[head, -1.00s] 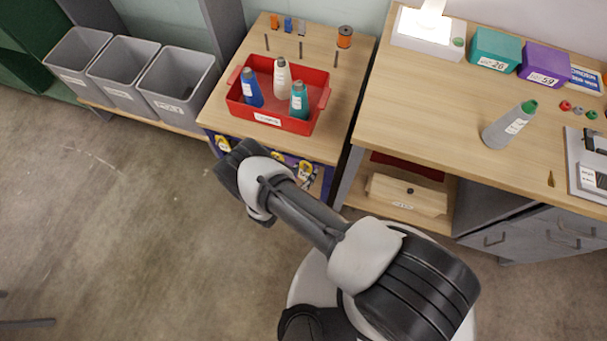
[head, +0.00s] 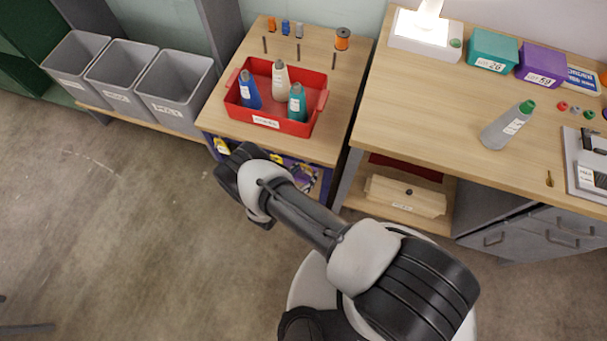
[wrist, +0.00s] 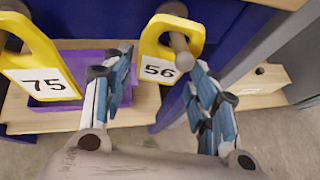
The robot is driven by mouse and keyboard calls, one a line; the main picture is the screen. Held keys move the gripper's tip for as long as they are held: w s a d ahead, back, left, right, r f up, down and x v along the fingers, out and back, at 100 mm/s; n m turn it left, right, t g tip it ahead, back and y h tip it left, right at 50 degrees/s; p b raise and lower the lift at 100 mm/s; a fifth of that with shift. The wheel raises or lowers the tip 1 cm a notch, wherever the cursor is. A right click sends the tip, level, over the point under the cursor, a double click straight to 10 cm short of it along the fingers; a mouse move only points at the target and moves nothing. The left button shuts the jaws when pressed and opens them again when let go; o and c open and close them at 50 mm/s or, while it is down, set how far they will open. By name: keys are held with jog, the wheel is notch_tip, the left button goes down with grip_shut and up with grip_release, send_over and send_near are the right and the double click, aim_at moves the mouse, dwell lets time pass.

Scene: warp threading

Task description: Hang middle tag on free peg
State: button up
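In the wrist view, a yellow tag marked 56 (wrist: 158,72) hangs from a round peg (wrist: 180,48) whose end points towards me. No empty peg shows clearly. In the head view, my gripper (head: 233,168) is at the front of the small table, and a yellow tag (head: 221,146) shows partly there.
A purple tray (wrist: 75,75) lies low behind the tags. A wooden box (head: 405,198) sits on a shelf to the right. Grey bins (head: 175,92) stand left; the floor in front is clear.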

jog(key=shift+o, duration=0.6)
jog(key=v, duration=1.2)
jog(key=w+d+r+m+g+h, duration=0.1)
jog(key=w+r+m+g, duration=0.2)
jog(key=r, duration=0.5)
jog(key=w+d+r+m+h, duration=0.1)
jog(key=w+r+m, duration=0.25)
jog(key=r, duration=0.45)
jog(key=d+r+m+g, duration=0.2)
jog(key=d+r+m, duration=0.15)
jog(key=r, duration=0.45)
jog(key=d+r+m+g, duration=0.25)
jog(key=r+m, duration=0.25)
jog(key=r, duration=0.3)
jog(key=s+d+r+m+g+y, duration=0.1)
jog(key=s+d+r+m+y, duration=0.2)
jog(key=r, duration=0.4)
jog(key=s+d+r+m+y, duration=0.1)
jog(key=s+d+r+m, duration=0.3)
jog(key=d+r, duration=0.25)
jog(key=s+d+r+m+t+y, duration=0.1)
jog(key=s+r+m+t+y, duration=0.2)
jog(key=s, duration=0.8)
notch_tip(320, 180, up, 5)
jog(key=m+y, duration=0.2)
jog(key=m, duration=0.2)
jog(key=shift+s, duration=0.4)
